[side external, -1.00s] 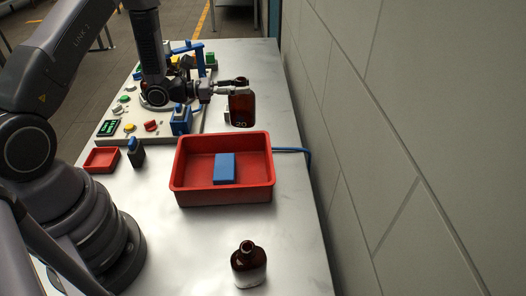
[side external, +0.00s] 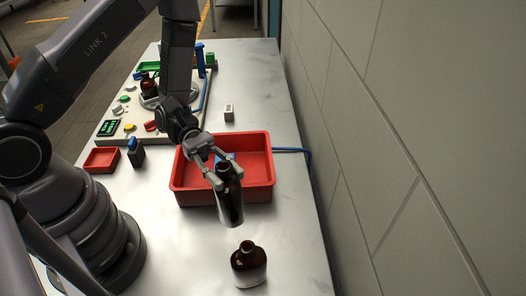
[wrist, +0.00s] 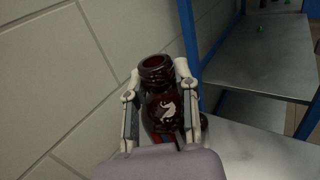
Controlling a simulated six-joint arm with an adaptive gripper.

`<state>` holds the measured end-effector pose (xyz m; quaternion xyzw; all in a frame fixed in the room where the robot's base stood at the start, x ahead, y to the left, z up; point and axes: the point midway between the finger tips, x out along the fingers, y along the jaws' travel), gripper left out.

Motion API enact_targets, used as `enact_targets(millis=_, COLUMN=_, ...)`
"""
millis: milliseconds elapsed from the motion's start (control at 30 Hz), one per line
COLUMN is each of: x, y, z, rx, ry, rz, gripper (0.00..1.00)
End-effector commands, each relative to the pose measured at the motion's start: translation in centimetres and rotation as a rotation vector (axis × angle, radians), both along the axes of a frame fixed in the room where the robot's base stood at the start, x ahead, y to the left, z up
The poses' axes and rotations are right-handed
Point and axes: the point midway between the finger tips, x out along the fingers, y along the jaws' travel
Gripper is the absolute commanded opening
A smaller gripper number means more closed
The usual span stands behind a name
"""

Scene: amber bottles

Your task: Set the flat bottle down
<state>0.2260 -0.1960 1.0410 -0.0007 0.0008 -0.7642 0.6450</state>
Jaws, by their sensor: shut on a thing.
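My gripper (side external: 221,173) is shut on a flat brown bottle (side external: 231,201), gripping it near the neck. The bottle hangs close to upright, slightly tilted, in front of the red bin's near wall in the side view; its height above the table is hard to tell. In the wrist view the bottle (wrist: 165,108) sits between the two fingers of my gripper (wrist: 156,88), with its open mouth and a pale mark showing. A second brown bottle (side external: 248,266) with a pale lower label stands on the table (side external: 185,260), nearer the camera and apart from the held one.
The red bin (side external: 260,187) holds a blue block (side external: 228,157), partly hidden by my gripper. A small red tray (side external: 101,160) and a dark bottle with a blue top (side external: 136,153) are at left. Another brown bottle (side external: 148,86) stands on the control board. A wall runs along the right.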

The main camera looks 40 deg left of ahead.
Motion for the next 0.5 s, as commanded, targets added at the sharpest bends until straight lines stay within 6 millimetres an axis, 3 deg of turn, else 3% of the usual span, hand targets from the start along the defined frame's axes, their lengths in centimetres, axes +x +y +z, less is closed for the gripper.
enact_targets(millis=333, x=6.4, y=-5.7, z=-3.8, rx=-0.003, ry=-0.005, rz=-0.005, gripper=0.0)
enact_targets(millis=500, x=8.3, y=-7.3, z=-7.3, rx=-0.001, ry=0.0, rz=-0.002, gripper=0.0)
